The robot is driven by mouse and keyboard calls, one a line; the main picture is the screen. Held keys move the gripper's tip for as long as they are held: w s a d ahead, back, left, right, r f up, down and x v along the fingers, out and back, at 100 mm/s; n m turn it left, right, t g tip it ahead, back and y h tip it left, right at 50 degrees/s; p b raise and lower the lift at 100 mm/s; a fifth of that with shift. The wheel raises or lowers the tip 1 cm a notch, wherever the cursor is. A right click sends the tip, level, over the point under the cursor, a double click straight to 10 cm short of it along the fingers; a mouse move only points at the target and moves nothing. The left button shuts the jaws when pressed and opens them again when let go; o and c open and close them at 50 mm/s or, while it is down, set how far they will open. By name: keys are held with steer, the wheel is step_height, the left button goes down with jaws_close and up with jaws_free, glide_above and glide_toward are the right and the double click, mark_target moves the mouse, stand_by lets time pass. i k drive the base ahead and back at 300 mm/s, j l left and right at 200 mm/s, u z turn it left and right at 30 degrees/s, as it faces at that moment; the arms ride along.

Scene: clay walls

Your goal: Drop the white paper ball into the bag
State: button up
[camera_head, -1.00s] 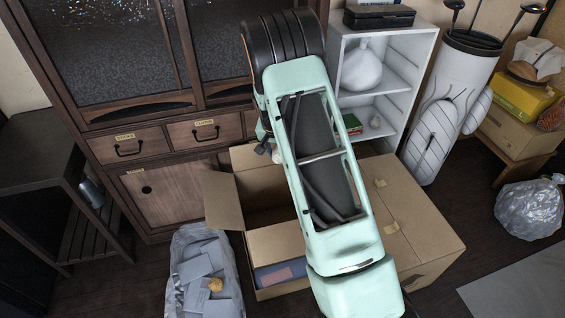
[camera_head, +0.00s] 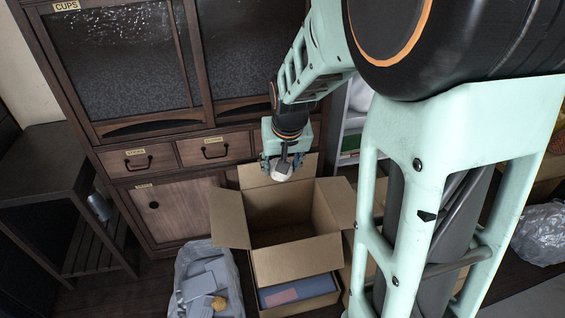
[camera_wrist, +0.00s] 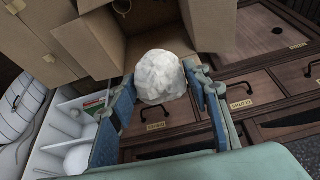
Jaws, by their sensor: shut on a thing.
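The white paper ball (camera_head: 282,174) is held in my gripper (camera_head: 282,166), above the back part of an open cardboard box. In the wrist view the crumpled ball (camera_wrist: 160,72) sits between the two blue fingers, which are shut on it from both sides. A translucent plastic bag (camera_head: 183,262) stands open on the floor at the lower left, left of the box. It holds grey box-like pieces and a small brown crumpled ball. My gripper is up and to the right of this bag, apart from it. A second clear, bunched bag (camera_head: 541,236) shows at the right edge, partly hidden by my arm.
The open cardboard box (camera_head: 297,247) has its flaps spread, with a blue box (camera_head: 300,290) at its front. A dark wooden cabinet (camera_head: 160,195) stands behind. A dark side table (camera_head: 50,180) is at the left. White shelves are mostly hidden by my arm.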

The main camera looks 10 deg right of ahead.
mark_target(190, 293)
steer(key=k, duration=0.3)
steer(key=k+u, duration=0.35)
steer(key=u, duration=0.2)
steer(key=j+u, duration=0.1)
steer(key=u, duration=0.95)
steer(key=i+l+u, duration=0.1)
steer(key=i, duration=0.6)
